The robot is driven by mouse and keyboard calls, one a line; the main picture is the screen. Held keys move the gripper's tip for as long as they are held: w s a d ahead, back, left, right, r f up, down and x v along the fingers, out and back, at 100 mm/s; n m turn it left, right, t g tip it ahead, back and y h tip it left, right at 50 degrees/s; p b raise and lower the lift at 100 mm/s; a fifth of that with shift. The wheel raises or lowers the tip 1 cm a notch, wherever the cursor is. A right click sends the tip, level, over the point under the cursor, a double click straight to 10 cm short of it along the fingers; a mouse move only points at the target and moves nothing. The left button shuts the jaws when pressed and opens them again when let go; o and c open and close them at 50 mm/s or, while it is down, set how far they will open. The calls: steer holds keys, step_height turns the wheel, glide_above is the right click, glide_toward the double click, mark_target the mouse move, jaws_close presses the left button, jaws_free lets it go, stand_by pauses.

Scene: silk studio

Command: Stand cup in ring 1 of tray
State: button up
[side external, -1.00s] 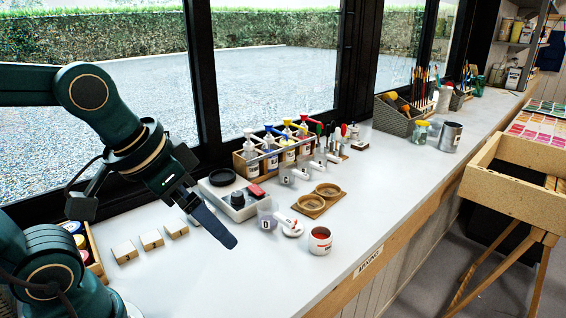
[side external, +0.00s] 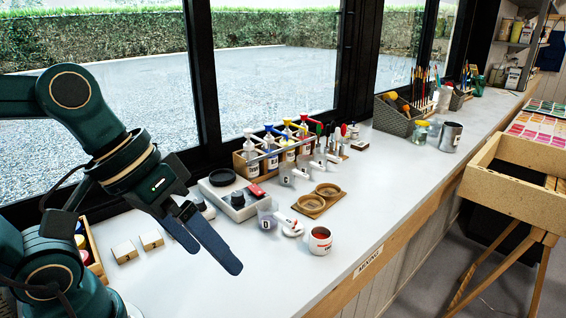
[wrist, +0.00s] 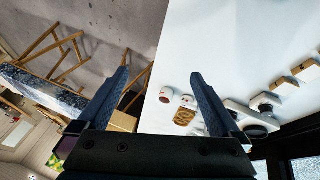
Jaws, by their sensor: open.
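A small tray (side external: 300,206) with two round rings lies on the white bench, right of a grey scale-like device. A clear cup (side external: 265,217) stands near the tray's left side. A white cup with red inside (side external: 320,244) stands in front of the tray. I cannot tell which cup the task means, nor which ring is ring 1. My gripper (side external: 213,256) is open and empty above the bench, left of these things and apart from them. In the wrist view, the tray (wrist: 184,117) shows between my fingers (wrist: 159,75), nearer the right one.
The grey device (side external: 238,207) stands left of the tray. Several pump bottles sit in a wooden rack (side external: 241,166) behind. Small wooden blocks (side external: 124,251) lie at the left.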

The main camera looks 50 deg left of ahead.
steer(key=w+d+n+g+h, duration=0.1)
steer(key=w+d+n+h, duration=0.1)
steer(key=n, duration=0.1)
steer(key=n+t+h, duration=0.4)
steer(key=n+t, duration=0.2)
steer(key=n, duration=1.3)
glide_above(258, 206)
steer(key=s+d, duration=0.4)
step_height(258, 206, down, 5)
steer(key=a+f+n, duration=0.1)
steer(key=a+f, duration=0.1)
steer(key=s+a+f+n+t, duration=0.1)
steer(key=a+f+n, duration=0.1)
steer(key=s+a+f+n+y, duration=0.1)
steer(key=a, duration=0.2)
steer(key=shift+f+n+t, duration=0.4)
steer(key=shift+x, duration=3.6)
jaws_close()
